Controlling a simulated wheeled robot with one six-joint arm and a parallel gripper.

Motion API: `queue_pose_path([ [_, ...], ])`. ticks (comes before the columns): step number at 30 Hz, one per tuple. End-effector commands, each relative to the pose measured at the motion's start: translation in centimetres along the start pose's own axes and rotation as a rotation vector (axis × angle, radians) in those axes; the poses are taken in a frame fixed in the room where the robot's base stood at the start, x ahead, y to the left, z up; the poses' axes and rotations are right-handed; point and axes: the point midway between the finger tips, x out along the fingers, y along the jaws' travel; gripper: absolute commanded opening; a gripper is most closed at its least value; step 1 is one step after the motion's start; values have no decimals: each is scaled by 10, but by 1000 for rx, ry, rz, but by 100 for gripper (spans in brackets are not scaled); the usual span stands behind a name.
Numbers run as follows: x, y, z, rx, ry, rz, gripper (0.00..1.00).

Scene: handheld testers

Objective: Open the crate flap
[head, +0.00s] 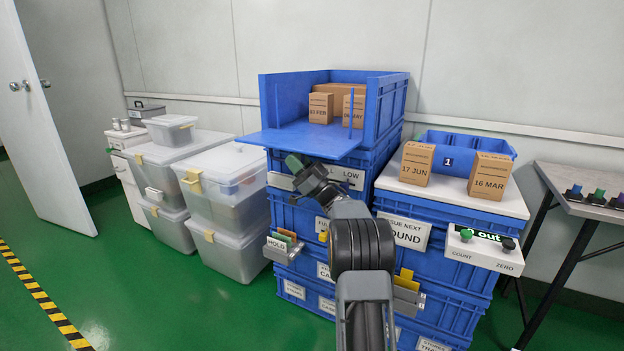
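The blue crate (388,105) stands on top of a stack of blue crates, with its front open. Its flap (285,140) lies down, roughly level, sticking out from the crate's front. Date-marked cardboard boxes stand inside, among them the 15 FEB box (320,108) and one partly hidden behind a thin blue upright (350,108). My gripper (296,163) is at the flap's front edge in the picture, with a dark green tip. Whether it touches the flap, and whether its fingers are open or shut, I cannot tell. My arm hides part of the stack below.
On the right, a white top (450,198) bears the 17 JUN box (417,163), the 16 MAR box (489,176) and a blue bin (465,140). A counter panel (480,249) juts out in front. Clear plastic tubs (225,185) stand left. Green floor is free at front left.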

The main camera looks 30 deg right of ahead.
Motion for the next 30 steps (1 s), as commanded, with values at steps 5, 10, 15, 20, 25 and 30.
queue_pose_path([
  [5, -38, 1, -1, 2, -2, 5, 24],
  [10, -69, 0, 0, 2, -2, 3, 24],
  [15, -91, 0, 1, 3, -3, 2, 24],
  [20, -101, 0, 0, 2, -1, 0, 24],
  [25, -104, -1, 1, 2, -1, -1, 24],
  [30, -104, -1, 1, 2, -1, -1, 24],
])
